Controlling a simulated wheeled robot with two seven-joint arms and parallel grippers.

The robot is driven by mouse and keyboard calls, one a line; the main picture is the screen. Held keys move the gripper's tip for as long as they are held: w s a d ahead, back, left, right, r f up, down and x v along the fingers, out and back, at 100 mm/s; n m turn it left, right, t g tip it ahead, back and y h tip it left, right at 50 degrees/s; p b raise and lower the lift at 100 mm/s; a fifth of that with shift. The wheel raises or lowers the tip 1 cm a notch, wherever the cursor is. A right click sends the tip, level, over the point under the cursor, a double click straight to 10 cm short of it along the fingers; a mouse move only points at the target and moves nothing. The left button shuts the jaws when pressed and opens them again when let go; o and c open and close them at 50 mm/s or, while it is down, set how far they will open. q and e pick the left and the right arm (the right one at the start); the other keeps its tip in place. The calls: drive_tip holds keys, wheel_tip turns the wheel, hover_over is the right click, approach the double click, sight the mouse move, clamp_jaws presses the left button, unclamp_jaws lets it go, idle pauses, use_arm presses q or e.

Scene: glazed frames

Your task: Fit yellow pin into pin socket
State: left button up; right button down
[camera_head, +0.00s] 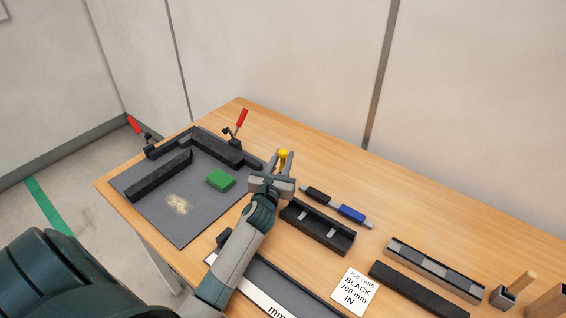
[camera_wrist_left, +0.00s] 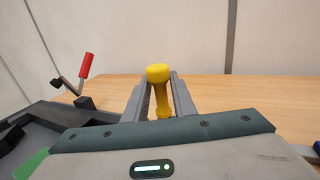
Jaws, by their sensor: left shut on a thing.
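The yellow pin (camera_head: 283,154) has a wide round head and a narrower shank. In the wrist view the pin (camera_wrist_left: 159,88) stands upright, head up, between the two grey fingers. My left gripper (camera_head: 284,163) is shut on it, over the table to the right of the grey board; the gripper (camera_wrist_left: 160,100) also shows in the wrist view. I cannot make out which part is the pin socket. My right gripper is not in view.
The grey board (camera_head: 155,205) carries black bars, red-handled clamps (camera_head: 240,122) and a green block (camera_head: 221,180). A black tray (camera_head: 318,228), a blue-and-black marker (camera_head: 351,213), a job card (camera_head: 355,291) and a long sectioned tray (camera_head: 435,270) lie to the right. The table's back strip is clear.

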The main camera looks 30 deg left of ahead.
use_arm(q)
wheel_tip(320, 180, up, 2)
drive_tip(key=shift+r, duration=0.15)
drive_tip(key=w+d+r+b, duration=0.2)
drive_tip(key=d+r, duration=0.5)
drive_tip(key=d, duration=0.4)
drive_tip(key=shift+d+b, duration=0.25)
drive_tip(key=shift+b, duration=0.3)
drive_tip(key=shift+s, duration=0.1)
drive_tip(key=s+d+f+m+h+b, duration=0.1)
drive_tip(key=s+d+f+h+b, duration=0.1)
drive_tip(key=s+d, duration=0.3)
drive_tip(key=s+d+f+m+h+b, duration=0.2)
drive_tip(key=s+d+h+b, duration=0.1)
drive_tip(key=s, duration=0.6)
drive_tip(key=shift+s+d+f+m+t+h, duration=0.2)
drive_tip(key=shift+s+d+m+t+h, duration=0.15)
drive_tip(key=shift+d, duration=0.55)
drive_tip(key=shift+s, duration=0.1)
